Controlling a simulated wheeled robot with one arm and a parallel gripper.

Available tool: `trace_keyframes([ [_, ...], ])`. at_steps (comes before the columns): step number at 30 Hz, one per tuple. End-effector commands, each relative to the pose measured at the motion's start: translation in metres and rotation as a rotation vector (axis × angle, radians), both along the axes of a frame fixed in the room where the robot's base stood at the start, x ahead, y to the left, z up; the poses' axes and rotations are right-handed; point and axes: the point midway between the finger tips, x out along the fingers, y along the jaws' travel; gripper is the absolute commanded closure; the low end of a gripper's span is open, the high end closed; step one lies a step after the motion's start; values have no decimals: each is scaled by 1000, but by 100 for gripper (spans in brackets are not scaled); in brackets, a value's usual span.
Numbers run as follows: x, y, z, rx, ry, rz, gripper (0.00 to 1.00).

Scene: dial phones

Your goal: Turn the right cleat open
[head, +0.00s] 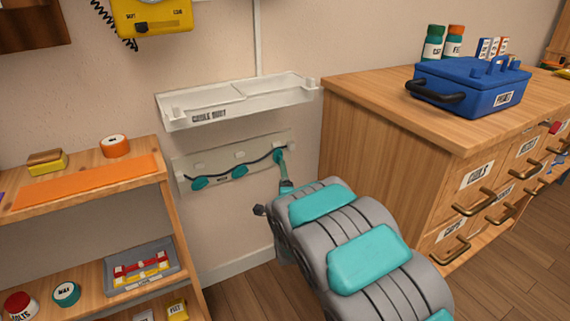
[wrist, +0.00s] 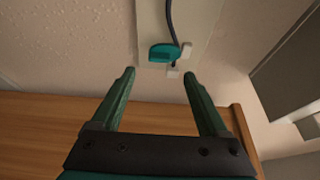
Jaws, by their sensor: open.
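A pale strip (head: 222,178) on the wall carries three teal cleats with a dark cable along them. The right cleat (head: 280,156) is upright across the strip, while the left cleat (head: 200,183) and middle cleat (head: 240,171) lie flatter. My gripper (head: 284,178) reaches up to the right cleat in the head view and partly overlaps it. In the wrist view my gripper (wrist: 159,74) is open and empty. The right cleat (wrist: 165,52) lies just beyond the gap between the fingertips, beside the cable (wrist: 171,22); I see no contact.
A white cable duct tray (head: 230,107) is fixed above the strip. A wooden drawer cabinet (head: 385,150) stands close on the right, with a blue toolbox (head: 468,84) on top. A wooden shelf (head: 150,185) stands on the left.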

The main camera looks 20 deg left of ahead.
Motion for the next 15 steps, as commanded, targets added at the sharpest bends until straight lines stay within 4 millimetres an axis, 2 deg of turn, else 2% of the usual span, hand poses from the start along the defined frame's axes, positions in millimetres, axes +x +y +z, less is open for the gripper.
trace_keyframes([
  [9,37,18,-1,-1,3,-1,22],
  [15,54,26,-1,-2,1,-2,22],
])
